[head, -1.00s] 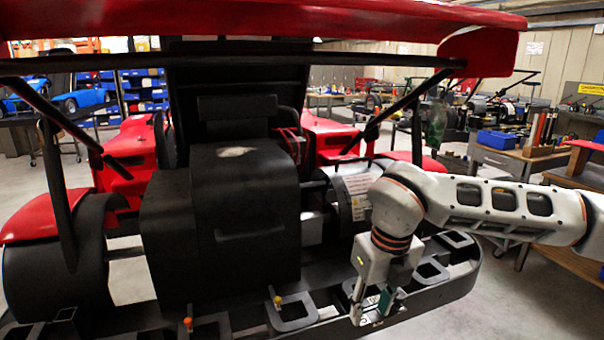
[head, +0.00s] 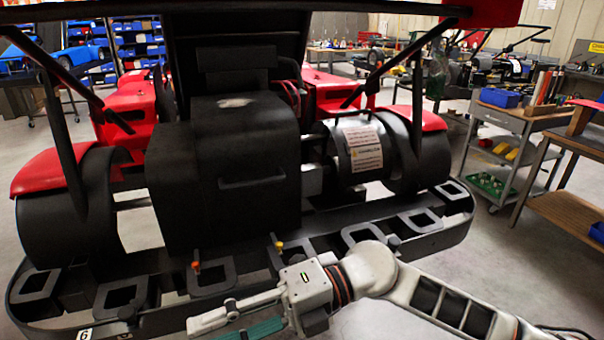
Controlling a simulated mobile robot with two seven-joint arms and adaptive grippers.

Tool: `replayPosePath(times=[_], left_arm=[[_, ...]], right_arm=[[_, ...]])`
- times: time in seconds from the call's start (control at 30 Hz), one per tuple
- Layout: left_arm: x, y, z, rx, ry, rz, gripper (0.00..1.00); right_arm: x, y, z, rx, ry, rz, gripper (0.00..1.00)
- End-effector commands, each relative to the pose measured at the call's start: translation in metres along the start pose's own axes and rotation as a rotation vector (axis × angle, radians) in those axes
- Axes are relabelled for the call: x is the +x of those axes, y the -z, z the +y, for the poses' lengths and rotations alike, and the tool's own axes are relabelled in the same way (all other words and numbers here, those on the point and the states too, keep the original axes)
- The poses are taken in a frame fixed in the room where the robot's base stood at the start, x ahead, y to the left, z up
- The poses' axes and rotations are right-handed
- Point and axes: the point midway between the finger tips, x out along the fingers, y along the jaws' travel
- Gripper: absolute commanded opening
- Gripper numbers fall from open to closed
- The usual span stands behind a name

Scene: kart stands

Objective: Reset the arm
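My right arm (head: 430,295) comes in from the lower right, and my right gripper (head: 212,330) points left at the bottom edge, in front of the kart's bumper. Its pale finger and teal pad show a gap between them, with nothing seen in it. The lower finger is partly cut off by the frame. My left gripper is not in view. The red and black kart (head: 240,170) stands ahead, with its black bumper frame (head: 330,262) across the front of the view.
Small fittings with an orange top (head: 196,266) and a yellow top (head: 279,246) stand on the bumper. A grey cart (head: 515,125) with trays and a wooden bench (head: 575,215) are at the right. Open floor (head: 500,270) lies right of the kart.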

Motion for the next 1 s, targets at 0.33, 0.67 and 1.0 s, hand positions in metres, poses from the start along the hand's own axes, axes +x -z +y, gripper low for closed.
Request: replayPosePath(times=[0.33,0.67,1.0], left_arm=[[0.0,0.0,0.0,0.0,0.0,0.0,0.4],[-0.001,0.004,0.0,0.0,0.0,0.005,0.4],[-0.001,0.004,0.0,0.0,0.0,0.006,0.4]], right_arm=[[-0.054,-0.058,0.024,0.342,-0.616,-0.414,0.35],[-0.171,-0.082,-0.117,0.819,-0.935,-0.964,0.35],[-0.239,0.019,-0.315,1.324,-0.971,-1.448,0.35]])
